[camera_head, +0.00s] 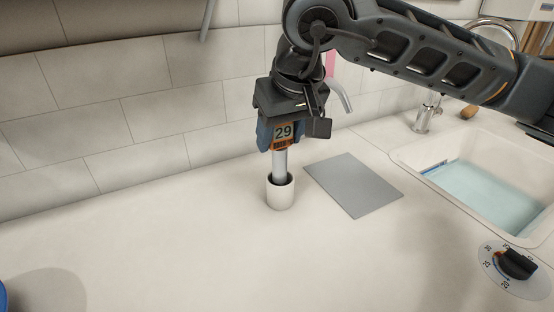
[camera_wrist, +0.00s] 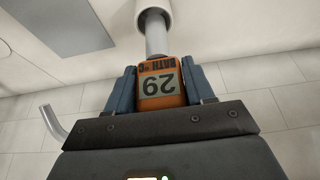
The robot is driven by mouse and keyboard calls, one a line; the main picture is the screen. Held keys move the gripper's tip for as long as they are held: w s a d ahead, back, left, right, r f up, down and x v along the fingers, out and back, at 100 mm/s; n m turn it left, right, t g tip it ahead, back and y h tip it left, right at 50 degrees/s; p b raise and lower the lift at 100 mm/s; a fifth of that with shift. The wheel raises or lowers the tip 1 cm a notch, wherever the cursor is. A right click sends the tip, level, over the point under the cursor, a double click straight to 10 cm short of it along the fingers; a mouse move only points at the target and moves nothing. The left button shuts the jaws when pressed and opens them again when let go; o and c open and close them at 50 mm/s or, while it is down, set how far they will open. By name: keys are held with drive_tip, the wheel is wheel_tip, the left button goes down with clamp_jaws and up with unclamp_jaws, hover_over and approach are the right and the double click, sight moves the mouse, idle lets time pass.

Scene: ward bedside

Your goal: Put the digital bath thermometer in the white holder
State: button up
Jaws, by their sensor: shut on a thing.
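The digital bath thermometer (camera_head: 282,134) has an orange head with a display reading 29 and a pale grey stem. My gripper (camera_head: 280,137) is shut on its head from above, with a blue finger on each side. The white holder (camera_head: 280,194) is a small round cup standing on the counter. The thermometer is upright and the lower end of its stem is inside the holder's opening, hidden by the wall. The wrist view shows the thermometer head (camera_wrist: 162,84) between the fingers and the stem running into the holder (camera_wrist: 140,12).
A grey flat mat (camera_head: 353,185) lies on the counter just right of the holder. A sink (camera_head: 470,190) with water and a tap (camera_head: 425,115) is at the right. A black dial (camera_head: 517,264) is at front right.

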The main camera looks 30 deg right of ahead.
sight(284, 145)
drive_tip(key=shift+f, duration=2.3)
drive_tip(key=shift+f, duration=0.15)
drive_tip(key=o, duration=1.3)
drive_tip(key=shift+r+p, duration=0.25)
drive_tip(key=shift+p, duration=0.05)
drive_tip(key=b+v, duration=0.1)
drive_tip(key=v, duration=1.1)
drive_tip(key=shift+s+f+b, duration=0.1)
drive_tip(key=shift+b, duration=0.2)
